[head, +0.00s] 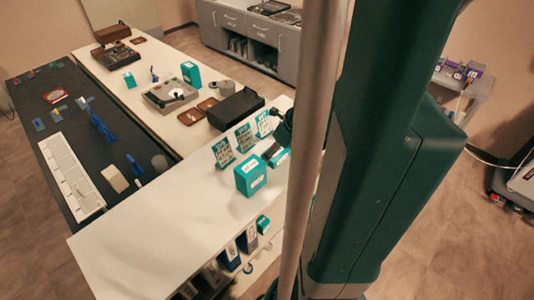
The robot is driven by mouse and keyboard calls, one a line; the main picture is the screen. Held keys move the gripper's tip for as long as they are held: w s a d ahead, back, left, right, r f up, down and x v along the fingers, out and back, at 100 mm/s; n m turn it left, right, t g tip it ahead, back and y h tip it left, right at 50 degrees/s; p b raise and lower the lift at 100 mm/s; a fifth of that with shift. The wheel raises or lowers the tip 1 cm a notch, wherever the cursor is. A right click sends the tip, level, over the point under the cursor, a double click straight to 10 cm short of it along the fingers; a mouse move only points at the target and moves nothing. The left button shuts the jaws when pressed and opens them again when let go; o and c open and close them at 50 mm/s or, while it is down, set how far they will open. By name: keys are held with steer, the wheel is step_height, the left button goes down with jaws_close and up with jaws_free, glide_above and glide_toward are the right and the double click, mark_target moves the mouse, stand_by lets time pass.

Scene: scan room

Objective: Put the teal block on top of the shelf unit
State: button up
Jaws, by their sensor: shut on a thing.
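My gripper (279,147) shows as a small dark shape just left of the grey pole, which hides part of it. It is over the white top of the shelf unit (150,235), which has open compartments below. A small teal block (281,158) with a pale label is at its fingertips, and the gripper is shut on it. I cannot tell whether the block touches the white top. A larger teal box (249,177) with a white label stands upright on the top, left of and nearer than the gripper.
Several teal-and-white cards (245,138) stand behind the larger box. A black box (236,110) and a turntable-like device (171,94) are farther back. Binders (229,255) fill compartments below. The top's near left part is clear. A dark table (70,120) adjoins at left.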

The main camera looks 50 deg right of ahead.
steer(key=shift+f, duration=0.2)
stand_by(0.3)
steer(key=shift+f+b, duration=0.4)
steer(key=shift+f, duration=1.55)
steer(key=shift+f, duration=0.2)
steer(key=o, duration=1)
steer(key=shift+r, duration=0.2)
steer(key=shift+p+v, duration=1.1)
steer(key=shift+v, duration=4.9)
